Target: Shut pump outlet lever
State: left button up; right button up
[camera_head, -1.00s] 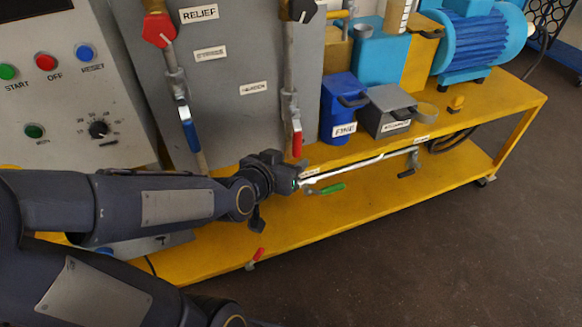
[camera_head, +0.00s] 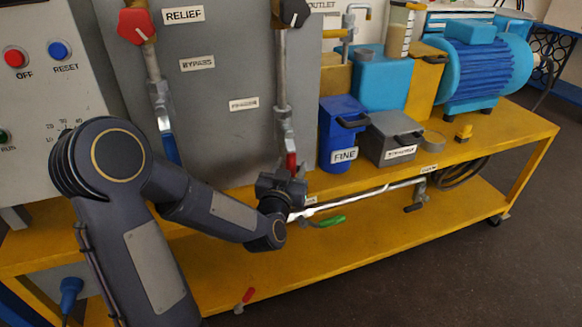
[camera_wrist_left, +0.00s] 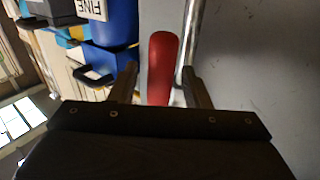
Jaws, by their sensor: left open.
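A red lever handle (camera_head: 291,161) hangs down along the right-hand vertical pipe on the grey panel. In the left wrist view the red handle (camera_wrist_left: 162,65) lies between the two fingers, beside a metal pipe (camera_wrist_left: 190,45). My left gripper (camera_head: 288,177) is just below the handle in the head view. Its fingers (camera_wrist_left: 161,86) are apart, with the handle between them and no clear grip on it. An "OUTLET" label (camera_head: 322,5) is at the top of the panel; I cannot tell for sure which lever it names. My right gripper is out of view.
A blue lever (camera_head: 171,148) hangs on the left pipe. A blue "FINE" box (camera_head: 341,130) and grey box (camera_head: 390,138) stand right of the gripper. A green-handled lever (camera_head: 329,221) is on the low pipe. A red lever (camera_head: 245,297) is below. The floor in front is clear.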

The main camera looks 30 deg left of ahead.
pick_arm(q)
jog(key=shift+w+a, duration=0.1)
jog(key=shift+w, duration=0.3)
grip_shut()
jog(key=shift+s+a+r, duration=0.1)
jog(key=shift+s+a+r+m+g+p, duration=0.25)
jog(key=shift+s+a+m+g+p, duration=0.2)
jog(key=shift+m+p, duration=0.4)
jog(key=s+a+r+m+g+y+p, duration=0.3)
jog(key=r+m+g+p, duration=0.4)
jog(key=p, duration=2.4)
jog(key=shift+s+a+r+m+g, duration=0.4)
jog(key=shift+s+a+m+g, duration=0.2)
jog(key=shift+s+m+g, duration=0.55)
jog(key=shift+w, duration=0.15)
